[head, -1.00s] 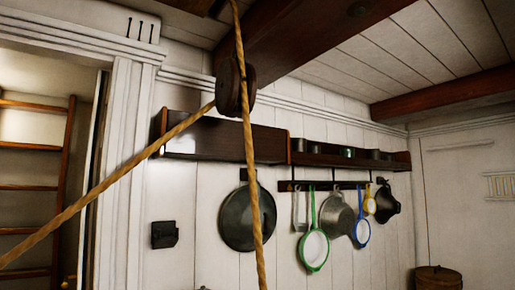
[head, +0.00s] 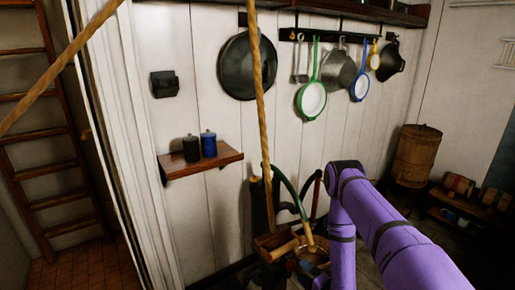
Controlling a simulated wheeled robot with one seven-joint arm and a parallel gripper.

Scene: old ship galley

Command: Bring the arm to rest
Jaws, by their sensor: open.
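My purple arm (head: 385,225) reaches into the head view from the lower right. It bends at an elbow near the picture's lower middle, and one link goes down out of the bottom edge. My gripper is not in the picture, so its jaws and anything near them are hidden from me.
A rope (head: 257,110) hangs down in front of the wall, left of my arm. A small shelf (head: 215,163) holds two canisters. Below is a wooden box (head: 275,240) with tools. A wooden barrel (head: 416,155) stands at right. A ladder (head: 45,170) is at left.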

